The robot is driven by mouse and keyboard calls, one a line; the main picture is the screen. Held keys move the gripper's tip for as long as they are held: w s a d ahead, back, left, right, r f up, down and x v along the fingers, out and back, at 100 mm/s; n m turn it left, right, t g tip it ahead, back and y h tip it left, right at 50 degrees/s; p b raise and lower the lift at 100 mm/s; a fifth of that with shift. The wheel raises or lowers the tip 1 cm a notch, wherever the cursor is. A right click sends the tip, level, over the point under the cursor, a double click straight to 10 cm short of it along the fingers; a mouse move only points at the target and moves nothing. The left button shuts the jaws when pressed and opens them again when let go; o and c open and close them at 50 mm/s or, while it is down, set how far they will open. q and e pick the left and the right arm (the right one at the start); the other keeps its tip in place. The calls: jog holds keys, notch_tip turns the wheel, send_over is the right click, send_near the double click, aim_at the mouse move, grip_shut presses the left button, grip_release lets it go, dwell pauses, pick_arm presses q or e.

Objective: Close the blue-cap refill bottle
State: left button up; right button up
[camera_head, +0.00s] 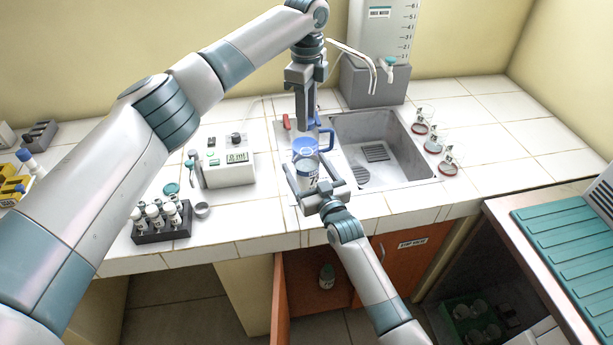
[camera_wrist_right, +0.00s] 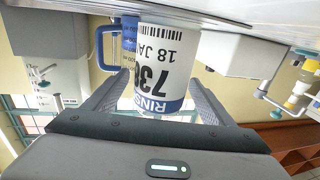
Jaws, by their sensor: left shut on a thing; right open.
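The refill bottle (camera_head: 307,174), white with a printed label, stands upright on the counter left of the sink. It also shows large in the right wrist view (camera_wrist_right: 162,65), with a blue band by its label. My right gripper (camera_head: 312,180) is open, its fingers on either side of the bottle. The blue cap (camera_head: 306,147) is at the top of the bottle. My left gripper (camera_head: 304,128) points straight down and is shut on the cap. I cannot tell whether the cap is seated, as the fingers partly hide it.
A blue-handled jug (camera_head: 326,141) stands right behind the bottle. The sink (camera_head: 400,165) is to the right, under a faucet and water tank. A grey device (camera_head: 228,168) and vial rack (camera_head: 162,232) stand left. Flasks on red rings (camera_head: 433,147) are right of the sink.

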jog(key=c, duration=1.6)
pick_arm(q)
send_over(307, 151)
jog(key=shift+s+f, duration=0.1)
jog(key=shift+f, duration=2.4)
jog(key=shift+f, duration=0.9)
jog(key=shift+f, duration=0.5)
pick_arm(e)
grip_shut()
